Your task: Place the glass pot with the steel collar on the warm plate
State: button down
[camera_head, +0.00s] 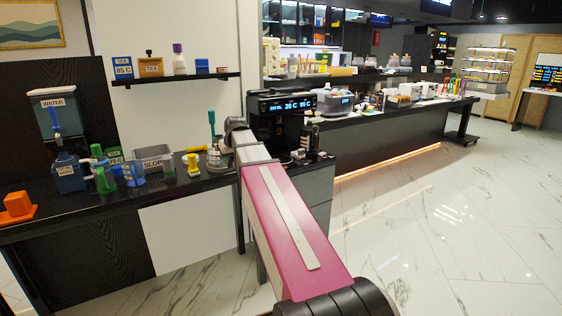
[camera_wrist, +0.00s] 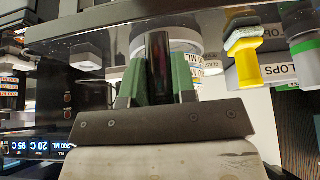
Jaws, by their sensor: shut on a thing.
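In the wrist view my gripper (camera_wrist: 157,78) is shut on a dark upright handle, with a green finger on each side of it. The handle appears to belong to a pale round pot (camera_wrist: 178,34) with volume marks just beyond the fingers, partly hidden by them. I cannot make out its steel collar for certain. The black machine (camera_head: 283,118) with a blue display stands on the counter at the end of my arm. Its display (camera_wrist: 40,146) shows upside down in the wrist view. I cannot pick out the warm plate, and my arm hides the gripper in the head view.
Left on the counter (camera_head: 75,206) are a grey slop bin (camera_head: 154,156), a water dispenser (camera_head: 58,115), blue and green vessels and an orange block (camera_head: 17,206). A yellow-handled item (camera_wrist: 246,66) is near the pot in the wrist view. A shelf (camera_head: 180,80) hangs above.

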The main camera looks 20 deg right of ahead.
jog(key=shift+r, duration=0.1)
jog(key=shift+r, duration=2.7)
